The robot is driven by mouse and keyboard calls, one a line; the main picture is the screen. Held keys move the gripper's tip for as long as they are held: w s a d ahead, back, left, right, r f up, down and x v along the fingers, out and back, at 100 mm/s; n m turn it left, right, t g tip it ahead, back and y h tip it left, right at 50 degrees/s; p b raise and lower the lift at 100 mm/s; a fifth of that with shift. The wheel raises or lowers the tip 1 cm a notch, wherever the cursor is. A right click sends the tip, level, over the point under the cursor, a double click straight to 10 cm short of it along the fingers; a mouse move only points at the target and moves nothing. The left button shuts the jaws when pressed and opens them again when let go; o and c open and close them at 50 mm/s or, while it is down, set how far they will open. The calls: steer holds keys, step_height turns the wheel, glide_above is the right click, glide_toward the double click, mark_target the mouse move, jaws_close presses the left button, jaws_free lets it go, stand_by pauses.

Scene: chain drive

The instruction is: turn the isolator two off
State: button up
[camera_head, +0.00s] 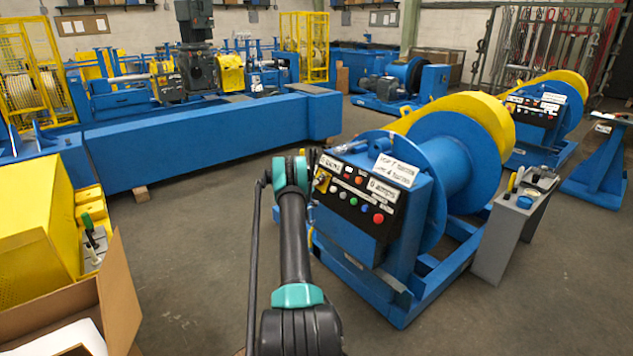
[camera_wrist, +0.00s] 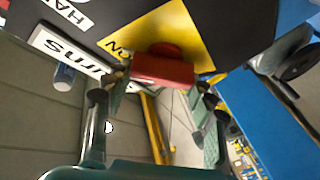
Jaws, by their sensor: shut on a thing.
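The isolator's red handle (camera_wrist: 163,68) sits on a yellow plate (camera_wrist: 165,28) with "ON" lettering partly visible, in the wrist view. My gripper (camera_wrist: 163,82) has one finger at each side of the red handle and is shut on it. In the head view, the yellow plate (camera_head: 322,181) shows at the left end of the black panel on the blue winch's control box. There, my arm hides most of the gripper and the handle. The exact angle of the handle is hard to tell.
The control panel (camera_head: 352,203) carries several coloured buttons and white labels, close to my gripper. The blue winch drum (camera_head: 440,150) stands behind it. A grey pedestal (camera_head: 508,225) is to the right. An open cardboard box (camera_head: 120,300) is at lower left. Floor between is clear.

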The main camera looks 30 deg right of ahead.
steer(key=shift+n+y, duration=0.4)
steer(key=n+t+y, duration=0.1)
steer(key=n+y, duration=0.1)
steer(key=n, duration=0.2)
steer(key=shift+n+y, duration=0.3)
steer(key=n+y, duration=0.1)
steer(key=n, duration=0.1)
steer(key=n+y, duration=0.1)
steer(key=n, duration=0.1)
steer(key=shift+w+a+f+n+g+y, duration=0.1)
steer(key=shift+a+f+n+g+y, duration=0.1)
steer(key=shift+n+g+y, duration=0.1)
steer(key=n+g+y, duration=0.1)
steer(key=n+y, duration=0.1)
steer(key=n, duration=0.1)
steer(key=shift+f+n, duration=0.15)
steer(key=shift+n, duration=0.15)
steer(key=shift+f+n+g+y, duration=0.1)
steer(key=shift+n+g+y, duration=0.5)
steer(key=shift+n+g, duration=0.75)
steer(key=shift+n, duration=0.35)
steer(key=o, duration=1.2)
